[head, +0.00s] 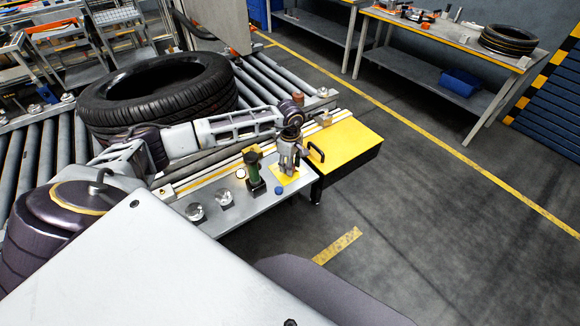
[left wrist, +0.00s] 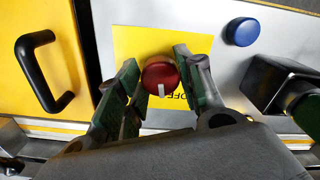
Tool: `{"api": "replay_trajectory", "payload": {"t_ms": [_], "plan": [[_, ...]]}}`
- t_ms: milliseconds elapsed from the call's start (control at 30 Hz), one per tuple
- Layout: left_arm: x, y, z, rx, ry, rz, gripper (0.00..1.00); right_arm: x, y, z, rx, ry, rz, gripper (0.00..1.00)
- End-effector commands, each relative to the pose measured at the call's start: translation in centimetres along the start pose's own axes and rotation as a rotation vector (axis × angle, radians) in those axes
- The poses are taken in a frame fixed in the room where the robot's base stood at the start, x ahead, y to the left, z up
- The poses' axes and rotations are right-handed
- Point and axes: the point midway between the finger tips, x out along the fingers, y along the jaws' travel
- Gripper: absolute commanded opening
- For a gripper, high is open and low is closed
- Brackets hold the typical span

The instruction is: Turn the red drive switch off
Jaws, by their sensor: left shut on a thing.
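The red drive switch (left wrist: 160,78) is a round red knob with a white mark, on a yellow label plate in the left wrist view. Letters reading "OFF" show partly beside it. My left gripper (left wrist: 160,82) has its two green-padded fingers on either side of the knob, shut on it. In the head view my left gripper (head: 289,163) points down over the yellow plate (head: 283,176) on the grey control panel and hides the knob. My right gripper is not in view.
A yellow box (head: 345,148) with a black handle (head: 316,152) adjoins the panel. A tyre (head: 160,95) lies on the roller conveyor behind my arm. The floor at right is clear.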

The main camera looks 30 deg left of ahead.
Motion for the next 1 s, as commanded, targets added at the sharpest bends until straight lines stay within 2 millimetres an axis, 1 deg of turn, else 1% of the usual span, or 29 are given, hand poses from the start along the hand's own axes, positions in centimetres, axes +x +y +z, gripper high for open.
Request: {"api": "replay_trajectory", "payload": {"t_ms": [33, 100, 600, 767, 1000], "plan": [[0.1, 0.1, -0.1, -0.035, 0.001, 0.001, 0.13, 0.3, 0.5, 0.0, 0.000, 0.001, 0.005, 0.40], [0.1, 0.1, -0.1, -0.087, 0.001, 0.001, 0.13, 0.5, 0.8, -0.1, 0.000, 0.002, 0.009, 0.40], [0.0, 0.1, 0.0, -0.448, -0.001, 0.002, 0.13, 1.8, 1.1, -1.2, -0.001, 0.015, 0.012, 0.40], [0.0, 0.1, 0.0, -0.531, 0.000, 0.001, 0.13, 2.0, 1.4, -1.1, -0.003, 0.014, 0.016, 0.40], [0.0, 0.1, 0.0, -0.600, 0.000, 0.001, 0.13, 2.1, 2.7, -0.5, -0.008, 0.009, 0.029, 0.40]]}}
